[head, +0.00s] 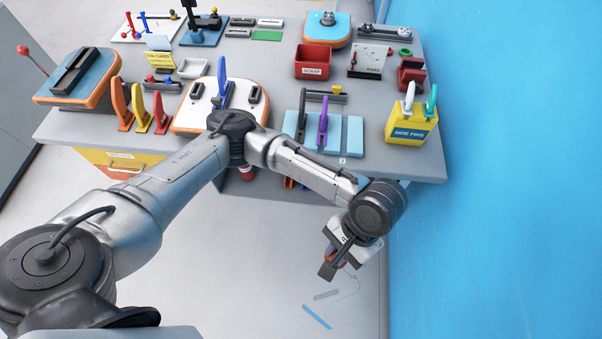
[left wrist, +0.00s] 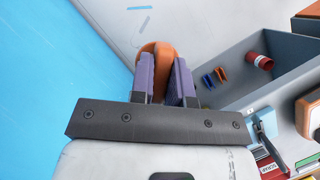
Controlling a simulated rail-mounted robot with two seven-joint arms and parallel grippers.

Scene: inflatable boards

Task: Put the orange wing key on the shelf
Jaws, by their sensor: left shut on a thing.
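My left gripper (head: 328,268) hangs in front of the bench's right part, above the floor. In the left wrist view its purple-padded fingers (left wrist: 166,82) are shut on the orange wing key (left wrist: 160,48). In the head view the key is mostly hidden by the gripper. The grey open shelf under the bench (left wrist: 228,62) shows at right in the left wrist view, apart from the key. My right gripper is not in view.
On the shelf are a red cylinder (left wrist: 259,61) and small blue and orange pieces (left wrist: 214,77). The bench top (head: 425,165) is crowded with tools, a red scrap bin (head: 313,62) and a yellow box (head: 410,125). A blue wall (head: 500,180) stands close at right. Floor in front is open.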

